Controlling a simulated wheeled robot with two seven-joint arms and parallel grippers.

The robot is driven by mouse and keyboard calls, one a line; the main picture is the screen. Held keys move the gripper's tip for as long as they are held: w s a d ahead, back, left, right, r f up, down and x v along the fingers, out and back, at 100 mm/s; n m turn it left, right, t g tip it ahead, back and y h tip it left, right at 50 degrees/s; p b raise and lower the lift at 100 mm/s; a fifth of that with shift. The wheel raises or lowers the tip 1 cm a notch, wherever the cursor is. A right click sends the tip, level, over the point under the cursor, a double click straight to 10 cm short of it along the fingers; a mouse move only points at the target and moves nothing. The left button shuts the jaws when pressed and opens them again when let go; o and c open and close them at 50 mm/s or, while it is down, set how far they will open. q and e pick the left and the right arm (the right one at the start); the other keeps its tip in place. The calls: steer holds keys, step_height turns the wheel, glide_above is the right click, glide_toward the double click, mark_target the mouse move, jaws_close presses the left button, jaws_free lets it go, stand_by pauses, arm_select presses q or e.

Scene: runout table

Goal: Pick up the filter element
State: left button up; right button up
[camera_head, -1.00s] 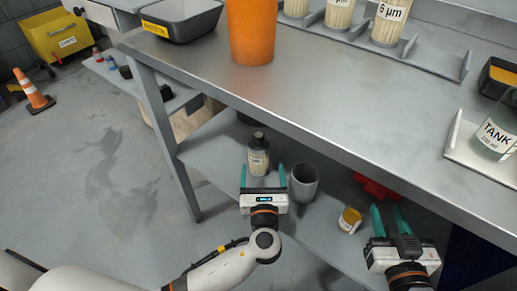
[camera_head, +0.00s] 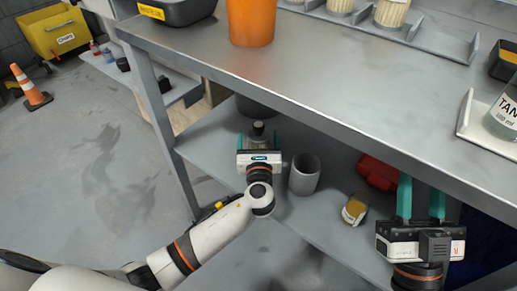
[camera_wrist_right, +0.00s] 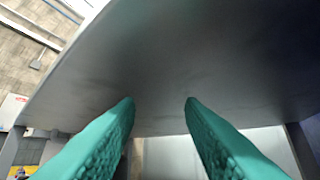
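A cream cylinder with a dark cap (camera_head: 258,128), likely the filter element, stands upright on the lower shelf; my left gripper hides its body in the head view. My left gripper (camera_head: 259,142) is in front of it, with teal fingers apart on either side. Whether they touch it cannot be seen. My right gripper (camera_head: 421,190) is open and empty at the right, near the table's front edge; its two separated fingers (camera_wrist_right: 160,102) also show in the right wrist view. More cream pleated elements (camera_head: 391,13) stand in a rack on the tabletop.
A grey cup (camera_head: 304,175) stands right of my left gripper on the lower shelf (camera_head: 205,150). An amber-and-white jar (camera_head: 354,210) and a red object (camera_head: 378,172) lie farther right. The tabletop edge (camera_head: 300,112) overhangs the shelf. An orange container (camera_head: 251,22) stands on top.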

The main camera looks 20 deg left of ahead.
arm_select(q)
steer(key=shift+w+a, duration=0.15)
steer(key=shift+w, duration=0.3)
steer(key=shift+c, duration=0.3)
steer(key=c, duration=1.1)
steer(key=shift+r, duration=0.15)
